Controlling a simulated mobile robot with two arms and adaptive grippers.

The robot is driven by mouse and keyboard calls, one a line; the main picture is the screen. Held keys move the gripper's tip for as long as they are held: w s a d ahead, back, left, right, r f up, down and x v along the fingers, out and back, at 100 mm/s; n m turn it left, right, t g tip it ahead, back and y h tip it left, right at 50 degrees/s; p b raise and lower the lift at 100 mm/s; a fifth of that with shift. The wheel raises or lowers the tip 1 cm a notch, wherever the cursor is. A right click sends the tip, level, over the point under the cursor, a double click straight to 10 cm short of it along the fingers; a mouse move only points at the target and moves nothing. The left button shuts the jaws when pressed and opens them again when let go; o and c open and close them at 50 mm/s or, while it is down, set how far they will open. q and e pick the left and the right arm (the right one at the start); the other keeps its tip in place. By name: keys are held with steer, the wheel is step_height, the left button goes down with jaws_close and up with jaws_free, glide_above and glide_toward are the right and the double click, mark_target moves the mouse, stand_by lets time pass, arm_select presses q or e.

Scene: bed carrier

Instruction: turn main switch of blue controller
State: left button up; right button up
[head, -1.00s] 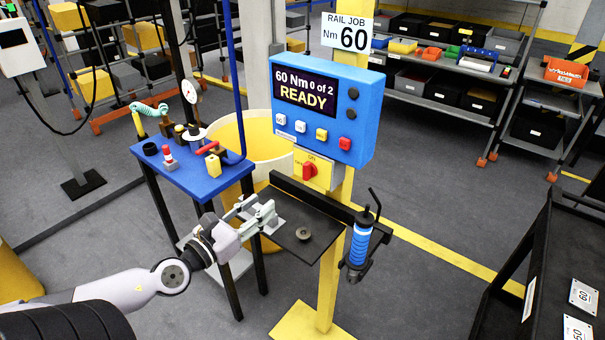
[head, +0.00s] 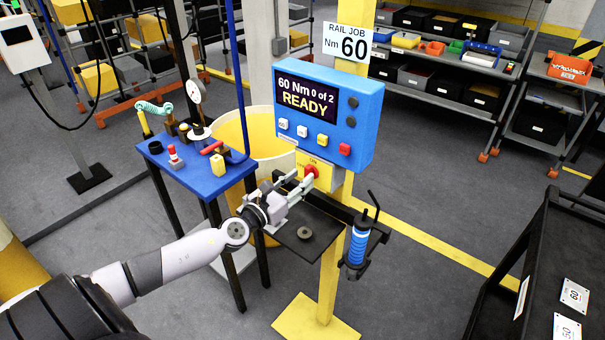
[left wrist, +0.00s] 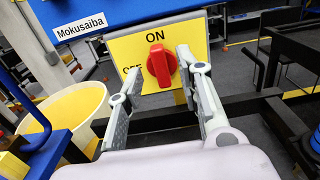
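The blue controller (head: 327,115) stands on a yellow post; its display reads "60 Nm 0 of 2 READY". Below it is a yellow plate (left wrist: 210,45) with the main switch, a red knob (head: 311,171). In the left wrist view the red knob (left wrist: 160,64) shows large, with "ON" above and a partly hidden "OFF" to its left. My left gripper (head: 297,184) is open and empty, in front of the plate. In the left wrist view its fingers (left wrist: 160,75) appear on either side of the knob; I cannot tell if they touch it. My right gripper is not in view.
A black shelf (head: 304,241) with a small round part lies just below the gripper. A blue-handled tool (head: 357,247) hangs right of the post. A blue table (head: 199,180) with tools stands left, a yellow-lined bin (head: 280,135) behind, and a black cart (head: 540,250) at right.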

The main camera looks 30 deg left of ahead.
arm_select(q)
steer(key=shift+w, duration=1.05)
steer(key=shift+c, duration=0.3)
jaws_close()
